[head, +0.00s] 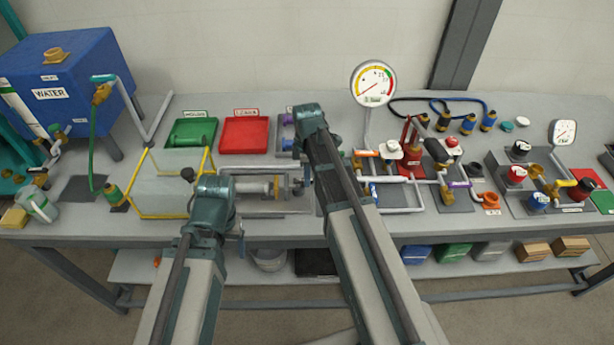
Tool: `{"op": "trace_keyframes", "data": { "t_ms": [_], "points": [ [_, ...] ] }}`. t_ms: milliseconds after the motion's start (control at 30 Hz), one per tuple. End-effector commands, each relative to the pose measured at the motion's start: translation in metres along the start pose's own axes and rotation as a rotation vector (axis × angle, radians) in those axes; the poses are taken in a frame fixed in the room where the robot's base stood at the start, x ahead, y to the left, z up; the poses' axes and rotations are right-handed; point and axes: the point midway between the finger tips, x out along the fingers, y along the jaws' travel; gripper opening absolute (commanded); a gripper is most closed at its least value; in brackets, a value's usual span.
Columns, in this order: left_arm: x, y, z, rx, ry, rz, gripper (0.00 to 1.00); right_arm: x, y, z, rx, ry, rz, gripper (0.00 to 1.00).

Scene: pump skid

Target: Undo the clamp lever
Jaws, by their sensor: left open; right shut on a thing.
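A red upright lever (409,132), which looks like the clamp lever, stands on the bench right of centre, beside a white-capped fitting. My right gripper (304,138) is left of it, over the back middle of the bench, apart from the lever. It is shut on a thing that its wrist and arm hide. My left gripper (211,197) is open, low over the front of the bench, beside a yellow-edged clear box. Its fingertips are mostly hidden by its wrist.
A blue water tank (75,85) stands far left. Green (190,134) and red (245,134) trays lie at the back. A round gauge (373,84) rises behind the pipework. A horizontal shaft (258,187) lies between my arms. A valve panel (550,195) stands at right.

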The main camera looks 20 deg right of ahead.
Motion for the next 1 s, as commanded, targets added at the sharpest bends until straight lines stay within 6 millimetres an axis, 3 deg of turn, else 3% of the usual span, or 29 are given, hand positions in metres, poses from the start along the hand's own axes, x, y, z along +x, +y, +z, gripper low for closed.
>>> {"op": "trace_keyframes", "data": {
  "t_ms": [567, 600, 667, 1000],
  "points": [
    [0.0000, 0.0000, 0.0000, 0.000, 0.000, 0.000, 0.76, 0.0000, 0.0009, 0.0000, -0.030, 0.000, 0.000, 0.00],
    [0.0000, 0.0000, 0.0000, 0.000, 0.000, 0.000, 0.76, 0.0000, 0.0009, 0.0000, -0.030, 0.000, 0.000, 0.27],
    [0.0000, 0.0000, 0.0000, 0.000, 0.000, 0.000, 0.76, 0.0000, 0.0009, -0.0001, -0.029, 0.000, 0.000, 0.36],
    [-0.0011, -0.0001, 0.0001, 0.000, 0.000, 0.000, 0.76, -0.0011, 0.0008, -0.0001, -0.028, 0.000, 0.000, 0.36]
  ]
}}
